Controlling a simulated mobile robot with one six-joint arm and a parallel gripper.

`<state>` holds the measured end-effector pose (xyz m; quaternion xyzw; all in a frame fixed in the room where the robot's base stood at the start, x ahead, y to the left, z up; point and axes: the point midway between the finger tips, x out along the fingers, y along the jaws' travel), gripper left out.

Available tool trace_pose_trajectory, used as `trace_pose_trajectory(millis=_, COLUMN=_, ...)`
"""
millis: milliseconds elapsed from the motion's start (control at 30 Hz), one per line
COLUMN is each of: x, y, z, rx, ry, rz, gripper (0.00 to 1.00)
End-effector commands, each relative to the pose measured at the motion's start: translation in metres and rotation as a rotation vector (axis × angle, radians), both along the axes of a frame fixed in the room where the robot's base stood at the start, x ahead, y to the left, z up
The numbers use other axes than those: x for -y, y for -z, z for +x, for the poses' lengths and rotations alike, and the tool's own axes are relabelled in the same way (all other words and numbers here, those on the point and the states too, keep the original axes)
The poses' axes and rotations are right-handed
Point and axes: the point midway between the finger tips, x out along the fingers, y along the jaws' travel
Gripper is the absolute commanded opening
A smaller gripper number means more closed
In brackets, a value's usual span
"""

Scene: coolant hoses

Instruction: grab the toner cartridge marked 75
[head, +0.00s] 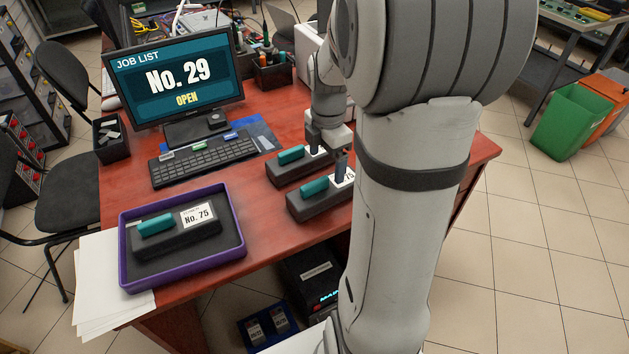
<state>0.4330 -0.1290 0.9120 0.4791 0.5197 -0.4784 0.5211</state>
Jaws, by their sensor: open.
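A dark toner cartridge with a teal handle and a white label reading "No. 75" (180,232) lies in a purple tray (238,248) at the table's front left. Two similar dark cartridges with teal handles lie to its right, a farther one (275,172) and a nearer one (306,207). Their white labels are partly hidden by my gripper; the nearer one's ends in what looks like a 5. My gripper (328,153) is open, its fingers pointing down at the label ends of these two cartridges. Whether it touches either cannot be told. My arm hides what lies right of them.
A monitor (174,78) reads "JOB LIST No. 29 OPEN". A keyboard (203,157) lies before it. White papers (100,285) stick out under the tray. A black pen box (272,72) stands behind. The red table (255,222) is bare between tray and cartridges.

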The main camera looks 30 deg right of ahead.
Motion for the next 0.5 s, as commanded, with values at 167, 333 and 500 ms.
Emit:
trace_pose_trajectory(millis=167, x=0.002, y=0.018, z=0.001, rx=-0.006, ry=-0.033, rz=0.002, gripper=0.85)
trace_pose_trajectory(millis=333, x=0.0, y=0.036, z=-0.002, rx=-0.005, ry=-0.033, rz=0.003, gripper=0.85)
trace_pose_trajectory(millis=500, x=-0.007, y=0.061, z=-0.009, rx=-0.007, ry=-0.032, rz=0.002, gripper=0.85)
